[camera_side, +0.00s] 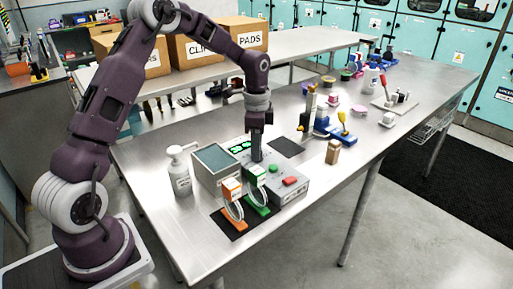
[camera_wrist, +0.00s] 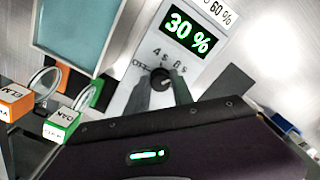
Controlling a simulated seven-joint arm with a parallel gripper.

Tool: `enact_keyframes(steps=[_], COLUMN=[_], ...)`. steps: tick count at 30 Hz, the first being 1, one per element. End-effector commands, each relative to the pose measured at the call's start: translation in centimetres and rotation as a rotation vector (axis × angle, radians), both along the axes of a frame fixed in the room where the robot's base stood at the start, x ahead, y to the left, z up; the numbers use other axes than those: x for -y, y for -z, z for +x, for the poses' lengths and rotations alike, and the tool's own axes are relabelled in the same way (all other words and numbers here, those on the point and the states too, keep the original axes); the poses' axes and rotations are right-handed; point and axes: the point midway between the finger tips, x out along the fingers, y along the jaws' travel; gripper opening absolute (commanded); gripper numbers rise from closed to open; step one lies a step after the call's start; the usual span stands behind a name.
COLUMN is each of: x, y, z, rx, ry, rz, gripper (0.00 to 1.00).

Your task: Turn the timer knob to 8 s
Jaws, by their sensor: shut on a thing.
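The timer knob (camera_wrist: 162,79) is a small dark round knob on the pale panel of the control box (camera_side: 288,192). In the wrist view, the labels "4 s" and "8 s" are printed above it and an "OFF" label is to its left. My gripper (camera_wrist: 161,86) points down at the panel, with its grey fingers on either side of the knob, shut on it. In the side view my gripper (camera_side: 257,158) stands upright over the box and hides the knob. I cannot make out which label the knob's pointer faces.
A green-lit display (camera_wrist: 188,33) reads "30 %". A grey screen (camera_side: 215,160) stands left of the knob. Red (camera_side: 290,181) and green (camera_side: 273,168) buttons lie right. A pump bottle (camera_side: 180,175) is further left.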

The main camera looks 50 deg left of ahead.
Motion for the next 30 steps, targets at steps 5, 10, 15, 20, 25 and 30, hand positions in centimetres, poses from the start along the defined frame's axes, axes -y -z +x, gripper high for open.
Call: enact_keyframes(steps=[5, 10, 15, 20, 25, 30], x=[0.0, 0.0, 0.0, 0.0, 0.0, 0.0], y=[-0.2, -0.2, -0.1, -0.1, -1.6, -5.2], z=[0.2, 0.2, 0.1, 0.1, 0.1, 0.1], rx=[0.006, 0.006, 0.004, 0.003, 0.005, 0.008], ry=[0.0, 0.0, 0.0, 0.0, -0.001, -0.001], rz=[0.001, 0.001, 0.0, 0.0, 0.002, 0.002], gripper=[0.0, 0.32, 0.5, 0.5, 0.5, 0.5])
